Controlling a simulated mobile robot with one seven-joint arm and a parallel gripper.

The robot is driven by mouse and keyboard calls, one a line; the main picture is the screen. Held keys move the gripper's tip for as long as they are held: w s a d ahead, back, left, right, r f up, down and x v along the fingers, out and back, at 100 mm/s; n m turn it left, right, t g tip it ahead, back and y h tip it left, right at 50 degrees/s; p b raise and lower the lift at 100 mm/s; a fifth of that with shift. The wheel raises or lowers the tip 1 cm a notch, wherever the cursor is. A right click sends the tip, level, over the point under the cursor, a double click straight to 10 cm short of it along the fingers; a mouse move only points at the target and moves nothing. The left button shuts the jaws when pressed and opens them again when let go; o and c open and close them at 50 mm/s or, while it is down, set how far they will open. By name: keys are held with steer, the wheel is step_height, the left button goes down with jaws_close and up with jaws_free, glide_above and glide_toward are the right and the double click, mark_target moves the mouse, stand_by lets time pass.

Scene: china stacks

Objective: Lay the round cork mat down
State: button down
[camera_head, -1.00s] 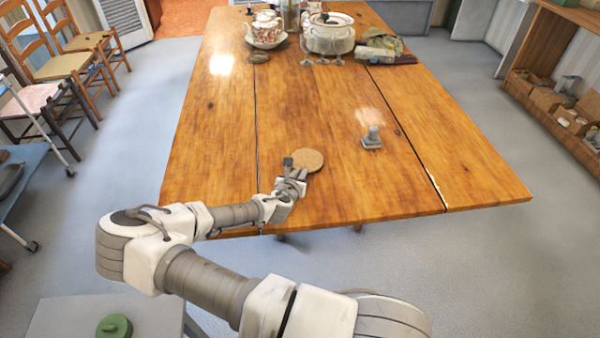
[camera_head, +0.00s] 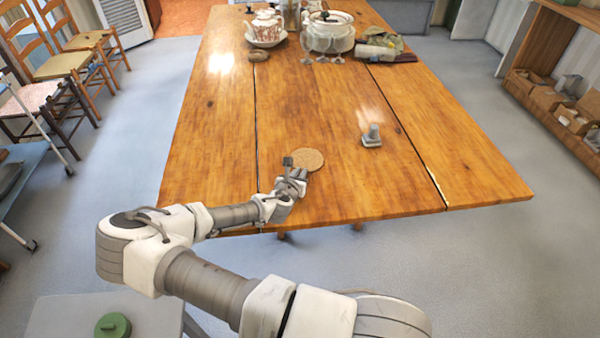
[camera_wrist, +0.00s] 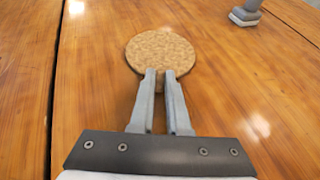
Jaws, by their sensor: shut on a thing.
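The round cork mat (camera_head: 308,158) is a tan disc over the near part of the wooden table, just left of its middle. It also shows in the wrist view (camera_wrist: 162,50), where it looks nearly level. My gripper (camera_head: 299,175) is shut on the near edge of the mat. In the wrist view the two grey fingertips (camera_wrist: 160,75) meet the mat's near rim. The mat is very close to the tabletop (camera_head: 330,200); I cannot tell whether it touches.
A small grey object (camera_head: 372,136) stands to the right of the mat. Glasses (camera_head: 337,48), a white tureen (camera_head: 330,30), a patterned pot (camera_head: 266,27) and folded cloths (camera_head: 378,48) stand at the far end. The table around the mat is clear.

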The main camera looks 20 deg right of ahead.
steer(key=c, duration=0.8)
jaws_free()
steer(key=shift+s+a, duration=0.1)
steer(key=p+v, duration=0.1)
steer(key=v, duration=1.6)
steer(key=shift+r, duration=0.1)
steer(key=shift+s, duration=0.1)
